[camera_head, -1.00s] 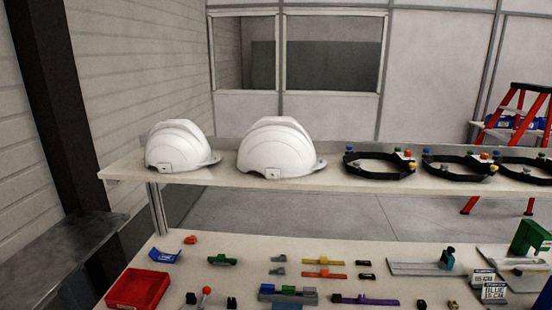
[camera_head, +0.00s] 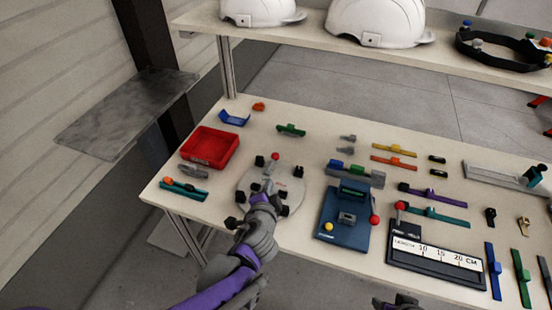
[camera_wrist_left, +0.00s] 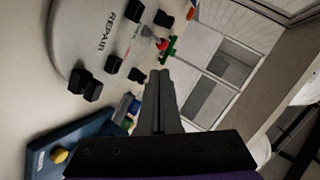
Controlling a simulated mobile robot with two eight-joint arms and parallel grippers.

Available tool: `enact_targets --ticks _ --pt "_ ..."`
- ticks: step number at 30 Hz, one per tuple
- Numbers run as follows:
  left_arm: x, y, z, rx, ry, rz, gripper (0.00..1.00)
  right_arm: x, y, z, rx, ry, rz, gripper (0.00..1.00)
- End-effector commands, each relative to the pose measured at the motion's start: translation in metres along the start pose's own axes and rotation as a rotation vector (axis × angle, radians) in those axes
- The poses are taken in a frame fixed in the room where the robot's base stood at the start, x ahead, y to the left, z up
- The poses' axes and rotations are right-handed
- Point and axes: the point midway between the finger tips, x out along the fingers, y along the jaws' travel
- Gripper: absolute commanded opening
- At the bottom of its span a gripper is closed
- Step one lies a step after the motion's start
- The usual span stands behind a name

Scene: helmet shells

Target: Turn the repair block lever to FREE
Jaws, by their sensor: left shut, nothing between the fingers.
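The repair block is a pale grey rounded plate (camera_head: 252,190) with several black blocks on it, lying on the table left of centre. Its lever has a red ball knob (camera_head: 275,157) near the plate's far edge. The plate, with the word REPAIR on it, also shows in the left wrist view (camera_wrist_left: 98,45), with the red knob (camera_wrist_left: 163,45) beyond the fingertips. My left gripper (camera_head: 267,188) is shut and empty over the plate, on the near side of the knob. It hides part of the lever and plate. A dark part of my right gripper (camera_head: 397,302) shows at the bottom edge.
A red tray (camera_head: 210,147) stands left of the plate. A blue device (camera_head: 335,228) with a red knob is close on its right. Teal-and-orange parts (camera_head: 184,189) lie at the left edge. A shelf above holds white helmets (camera_head: 376,22). Several small coloured parts cover the right side.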

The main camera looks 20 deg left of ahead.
Motion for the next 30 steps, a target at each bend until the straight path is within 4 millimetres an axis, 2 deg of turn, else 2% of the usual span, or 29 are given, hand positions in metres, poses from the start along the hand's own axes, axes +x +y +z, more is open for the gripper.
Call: enact_targets --ticks 1,4,11,22,24,30 --pt "0.008 0.007 -0.009 0.054 0.036 -0.016 0.00 0.004 0.000 0.003 0.000 -0.002 0.000 0.50" --pt "0.015 0.013 -0.021 0.132 0.085 -0.041 0.00 0.006 0.000 0.004 0.000 -0.003 0.000 0.50" --pt "0.030 0.015 -0.028 0.170 0.107 -0.054 0.00 0.007 0.000 0.005 0.000 -0.003 0.000 0.50" --pt "0.105 0.011 -0.036 0.169 0.106 -0.054 0.00 0.011 0.000 0.008 0.000 -0.005 0.000 0.50" --pt "0.119 0.011 -0.037 0.167 0.105 -0.053 0.00 0.012 0.000 0.008 0.000 -0.005 0.000 0.50" --pt "0.140 0.006 -0.018 0.167 0.104 -0.053 0.00 0.015 0.000 0.011 0.000 -0.007 0.000 0.50"
